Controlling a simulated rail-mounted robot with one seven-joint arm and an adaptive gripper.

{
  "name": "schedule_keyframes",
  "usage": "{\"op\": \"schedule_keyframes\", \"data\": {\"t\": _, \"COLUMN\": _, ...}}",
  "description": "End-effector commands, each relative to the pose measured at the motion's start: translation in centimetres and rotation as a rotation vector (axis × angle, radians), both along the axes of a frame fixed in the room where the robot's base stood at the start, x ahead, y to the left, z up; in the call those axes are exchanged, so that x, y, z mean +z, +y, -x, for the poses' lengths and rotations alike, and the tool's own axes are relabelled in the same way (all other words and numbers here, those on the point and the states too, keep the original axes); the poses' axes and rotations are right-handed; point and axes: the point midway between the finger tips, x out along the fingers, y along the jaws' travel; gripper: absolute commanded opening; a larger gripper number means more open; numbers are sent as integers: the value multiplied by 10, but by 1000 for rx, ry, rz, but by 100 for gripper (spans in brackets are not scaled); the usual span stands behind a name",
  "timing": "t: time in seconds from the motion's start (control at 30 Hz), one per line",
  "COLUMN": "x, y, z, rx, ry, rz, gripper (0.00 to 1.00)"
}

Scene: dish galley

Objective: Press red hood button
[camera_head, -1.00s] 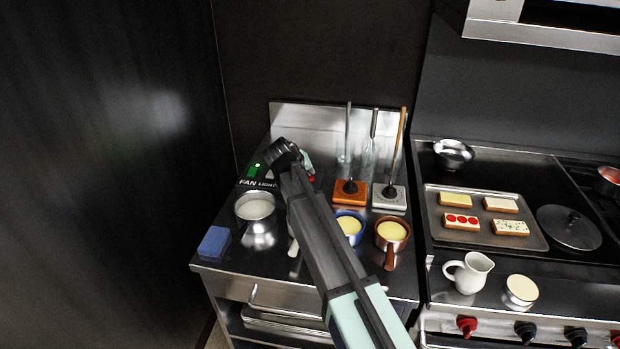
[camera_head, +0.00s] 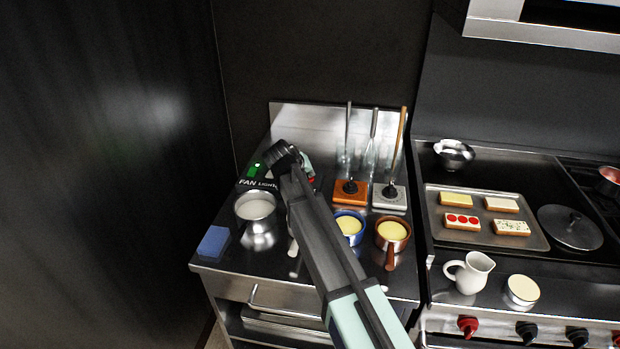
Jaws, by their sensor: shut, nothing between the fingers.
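A control panel with the labels FAN and LIGHT (camera_head: 258,184) sits at the back left of the steel counter. A lit green button (camera_head: 256,169) is at its left end. A small bit of red (camera_head: 311,181), likely the red button, shows just right of my arm; the rest of it is hidden. My gripper (camera_head: 306,166) is at the far end of my arm, over the panel and close to the red bit. It is small and partly hidden by my wrist, with its fingers shut and empty. I cannot tell whether it touches the red button.
A metal pot (camera_head: 256,212), a blue block (camera_head: 214,242), a blue pan (camera_head: 348,228) and a copper pan (camera_head: 391,236) stand around my arm. A bread tray (camera_head: 440,228) is on the stove.

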Motion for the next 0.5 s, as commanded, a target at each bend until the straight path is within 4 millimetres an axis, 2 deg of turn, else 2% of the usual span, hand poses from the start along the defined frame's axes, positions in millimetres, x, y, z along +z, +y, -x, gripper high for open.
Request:
{"op": "schedule_keyframes", "data": {"t": 0.27, "x": 2, "y": 0, "z": 0, "rx": -1, "ry": 1, "rz": 0, "gripper": 0}}
{"op": "schedule_keyframes", "data": {"t": 0.5, "x": 13, "y": 0, "z": 0, "rx": -1, "ry": 1, "rz": 0, "gripper": 0}}
